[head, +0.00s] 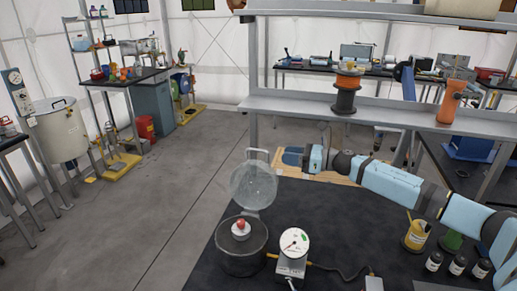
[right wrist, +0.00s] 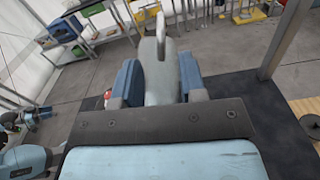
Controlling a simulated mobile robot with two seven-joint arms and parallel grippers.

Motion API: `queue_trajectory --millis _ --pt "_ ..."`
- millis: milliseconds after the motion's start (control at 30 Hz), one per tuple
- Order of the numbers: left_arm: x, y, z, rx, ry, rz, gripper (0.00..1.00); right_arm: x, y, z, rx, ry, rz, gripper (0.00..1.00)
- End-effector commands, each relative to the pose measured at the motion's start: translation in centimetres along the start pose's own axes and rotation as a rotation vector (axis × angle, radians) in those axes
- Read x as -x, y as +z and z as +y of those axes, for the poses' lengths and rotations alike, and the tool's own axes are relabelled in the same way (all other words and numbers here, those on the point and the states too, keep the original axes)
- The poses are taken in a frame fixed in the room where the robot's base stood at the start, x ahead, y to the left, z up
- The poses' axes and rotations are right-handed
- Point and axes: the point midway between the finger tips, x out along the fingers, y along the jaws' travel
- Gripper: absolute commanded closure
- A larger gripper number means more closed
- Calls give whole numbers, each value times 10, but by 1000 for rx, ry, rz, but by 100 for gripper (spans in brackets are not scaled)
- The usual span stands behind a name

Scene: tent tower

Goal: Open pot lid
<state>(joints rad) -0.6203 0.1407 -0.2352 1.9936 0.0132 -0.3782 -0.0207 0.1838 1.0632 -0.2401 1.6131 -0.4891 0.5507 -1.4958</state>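The pot (head: 242,262) is a dark round vessel on the black table, with a red-topped white thing (head: 241,229) at its mouth. Its lid (head: 254,187) is a pale speckled disc standing raised above the pot's back rim, with a looped handle at its top. My right gripper (head: 292,157) is just right of the lid in the head view. In the right wrist view, its blue fingers (right wrist: 157,82) are spread apart, with the grey lid (right wrist: 160,70) seen edge-on between or just beyond them; contact cannot be told. My left gripper is not in view.
A pressure gauge (head: 294,243) stands right of the pot. A yellow tool cup (head: 415,237) and several small bottles are at the table's right.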

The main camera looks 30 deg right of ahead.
Motion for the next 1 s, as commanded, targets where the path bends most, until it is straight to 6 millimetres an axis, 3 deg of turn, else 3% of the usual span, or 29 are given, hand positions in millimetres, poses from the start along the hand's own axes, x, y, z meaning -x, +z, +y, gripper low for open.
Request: queue_trajectory --millis 300,500,967,1000 --pt "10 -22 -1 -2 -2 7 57 -59 5 0 -1 0 -4 62" --pt "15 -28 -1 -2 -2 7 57 -87 3 0 -2 -2 -2 62" --pt "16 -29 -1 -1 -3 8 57 -99 0 0 -1 -1 0 62" --pt "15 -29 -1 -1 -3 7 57 -99 0 0 -1 -1 0 71"
